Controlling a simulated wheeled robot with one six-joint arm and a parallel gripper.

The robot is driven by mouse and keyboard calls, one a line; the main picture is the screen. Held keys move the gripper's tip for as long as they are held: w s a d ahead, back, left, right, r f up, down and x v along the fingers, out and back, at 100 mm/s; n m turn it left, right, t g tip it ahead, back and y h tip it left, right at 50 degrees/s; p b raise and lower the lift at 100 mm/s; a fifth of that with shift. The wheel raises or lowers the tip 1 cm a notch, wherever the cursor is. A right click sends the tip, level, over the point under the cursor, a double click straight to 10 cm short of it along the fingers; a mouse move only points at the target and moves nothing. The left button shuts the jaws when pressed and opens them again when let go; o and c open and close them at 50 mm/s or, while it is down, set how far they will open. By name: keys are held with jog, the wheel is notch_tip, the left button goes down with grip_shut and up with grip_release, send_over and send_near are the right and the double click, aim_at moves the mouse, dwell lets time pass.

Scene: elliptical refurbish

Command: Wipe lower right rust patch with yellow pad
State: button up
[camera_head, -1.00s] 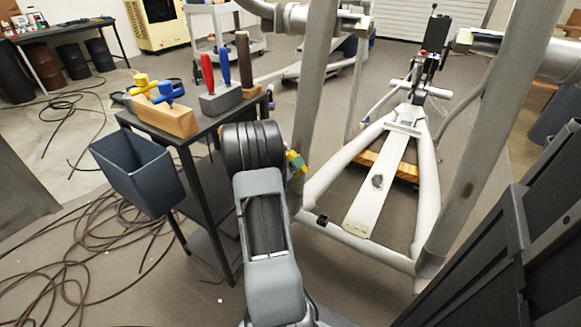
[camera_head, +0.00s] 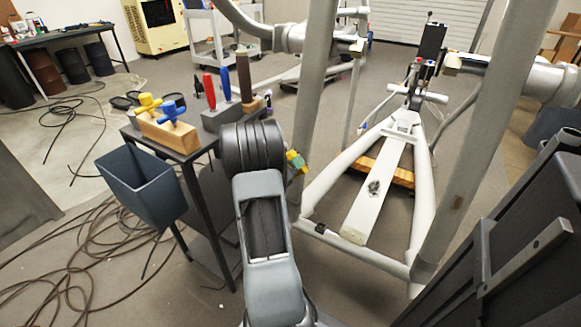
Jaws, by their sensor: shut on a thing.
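A small yellow pad (camera_head: 296,160) with green on it shows just right of my dark arm joint, beside the left grey post. My gripper is mostly hidden behind my arm; only its end by the pad (camera_head: 301,167) shows, and it is shut on the pad. The pad is well to the left of this patch in the picture. Whether the pad touches the left post cannot be told.
A black side table (camera_head: 205,195) at left carries a wooden block (camera_head: 168,132) with yellow and blue handles, and a grey block with tools. A blue-grey bin (camera_head: 142,185) hangs on it. A white frame (camera_head: 385,190) stands between the posts. Cables lie on the left floor.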

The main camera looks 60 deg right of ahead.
aim_at(299, 150)
jog(key=shift+s+r+p, duration=0.15)
jog(key=shift+r+p, duration=0.85)
jog(key=shift+r, duration=0.35)
jog(key=shift+s+r+p, duration=0.15)
jog(key=shift+r+p, duration=0.85)
jog(key=shift+r, duration=0.35)
jog(key=shift+d, duration=0.1)
jog(key=shift+f, duration=0.1)
notch_tip(299, 150, down, 7)
jog(key=b, duration=0.5)
jog(key=shift+w+a+f, duration=0.15)
jog(key=shift+w+a, duration=0.05)
jog(key=shift+w, duration=0.2)
jog(key=f+b, duration=0.2)
jog(key=f, duration=0.1)
jog(key=shift+w+d+f+b, duration=0.15)
jog(key=shift+w+b, duration=0.05)
jog(key=shift+b, duration=0.1)
jog(key=shift+a+p, duration=0.7)
jog(key=shift+a, duration=2.3)
jog(key=shift+a, duration=0.1)
